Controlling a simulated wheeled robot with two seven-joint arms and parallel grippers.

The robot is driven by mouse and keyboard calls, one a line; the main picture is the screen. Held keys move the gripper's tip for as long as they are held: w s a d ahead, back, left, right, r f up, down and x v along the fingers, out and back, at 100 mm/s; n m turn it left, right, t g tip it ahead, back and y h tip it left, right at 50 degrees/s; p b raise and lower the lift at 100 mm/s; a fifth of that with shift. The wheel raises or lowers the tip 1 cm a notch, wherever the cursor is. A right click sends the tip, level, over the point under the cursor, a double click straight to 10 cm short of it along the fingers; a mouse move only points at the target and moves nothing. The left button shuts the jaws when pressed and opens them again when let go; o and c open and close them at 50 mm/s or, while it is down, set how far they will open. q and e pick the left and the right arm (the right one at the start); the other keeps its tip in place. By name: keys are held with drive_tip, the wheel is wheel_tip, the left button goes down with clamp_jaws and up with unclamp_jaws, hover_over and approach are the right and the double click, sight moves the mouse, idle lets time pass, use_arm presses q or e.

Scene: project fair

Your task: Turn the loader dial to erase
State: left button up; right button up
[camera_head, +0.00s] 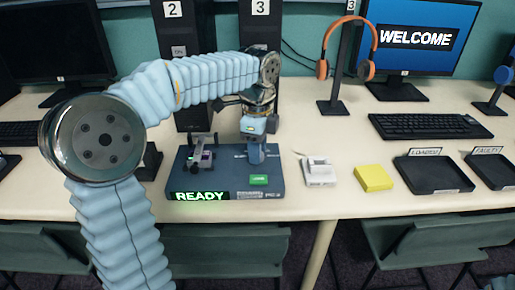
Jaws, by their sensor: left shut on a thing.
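The loader (215,181) is a flat dark blue box on the table. Its green display (202,196) reads READY, and a green button (259,180) sits on its top. A clamp-like fixture with a small purple part (205,158) stands on its left side. My left gripper (256,156) points down over the loader's back right and is shut on what appears to be the dial. The gripper hides the dial, so its setting cannot be read; the small lettering beside it is too small to tell. My right gripper is not in view.
Right of the loader are a white device (318,172), a yellow block (374,178) and black trays labelled LOADED (432,176) and FAULTY (495,172). Behind stand dark towers, orange headphones on a stand (334,105), a keyboard (430,126) and a WELCOME monitor (415,65).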

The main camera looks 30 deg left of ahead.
use_arm(q)
drive_tip(key=shift+m, duration=0.4)
drive_tip(key=o, duration=1)
drive_tip(key=shift+o, duration=0.2)
wheel_tip(320, 180, up, 14)
drive_tip(key=shift+f, duration=0.1)
